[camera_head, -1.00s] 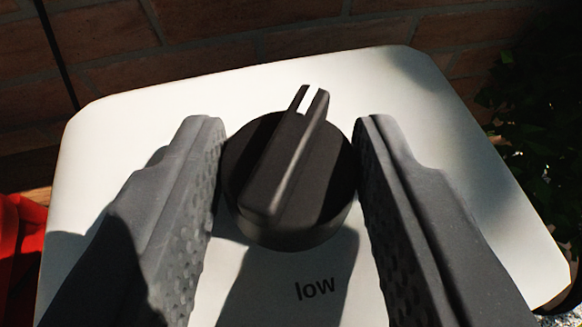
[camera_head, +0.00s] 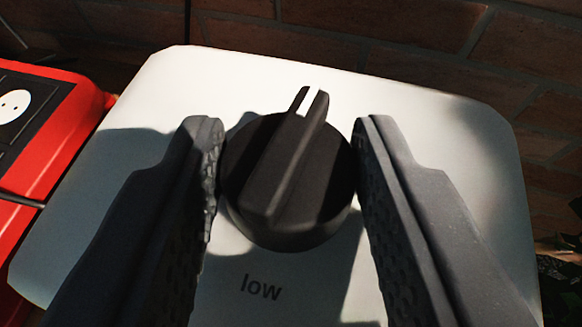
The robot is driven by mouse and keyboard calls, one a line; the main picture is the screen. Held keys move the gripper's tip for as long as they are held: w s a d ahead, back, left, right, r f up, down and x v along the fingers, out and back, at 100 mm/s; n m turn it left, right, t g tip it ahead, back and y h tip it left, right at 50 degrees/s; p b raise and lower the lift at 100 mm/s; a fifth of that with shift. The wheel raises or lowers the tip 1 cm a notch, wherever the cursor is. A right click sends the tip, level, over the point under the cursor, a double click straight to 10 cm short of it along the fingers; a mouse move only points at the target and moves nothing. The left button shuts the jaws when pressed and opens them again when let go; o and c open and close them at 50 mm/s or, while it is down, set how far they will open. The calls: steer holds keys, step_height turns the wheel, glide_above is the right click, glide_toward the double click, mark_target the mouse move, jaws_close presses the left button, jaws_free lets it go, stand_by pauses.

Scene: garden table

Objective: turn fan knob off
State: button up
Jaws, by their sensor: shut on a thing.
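The black round fan knob (camera_head: 288,205) sits on a white panel (camera_head: 400,108) in the middle of the view. Its raised grip bar has a white pointer mark at the far end, pointing up and slightly right in the picture. My gripper (camera_head: 288,180) is shut on the knob, with one grey textured finger against its left side and one against its right. The word "low" (camera_head: 260,288) is printed on the panel below the knob. No other label is visible. The panel parts behind the fingers and knob are hidden.
A red box with a black socket panel (camera_head: 60,120) stands close on the left, with a dark cable by it. A brick wall (camera_head: 400,35) is behind the panel. Dark leaves (camera_head: 565,275) show at the right edge.

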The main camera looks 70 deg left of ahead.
steer(key=shift+w+n+g+y, duration=0.1)
steer(key=shift+n+g+y, duration=0.2)
steer(key=shift+n+g, duration=0.2)
steer(key=shift+p, duration=0.35)
steer(key=shift+g, duration=0.3)
steer(key=o, duration=1)
steer(key=shift+d, duration=0.15)
steer(key=b+v, duration=0.3)
steer(key=v, duration=1)
steer(key=shift+d, duration=0.25)
steer(key=shift+r, duration=0.1)
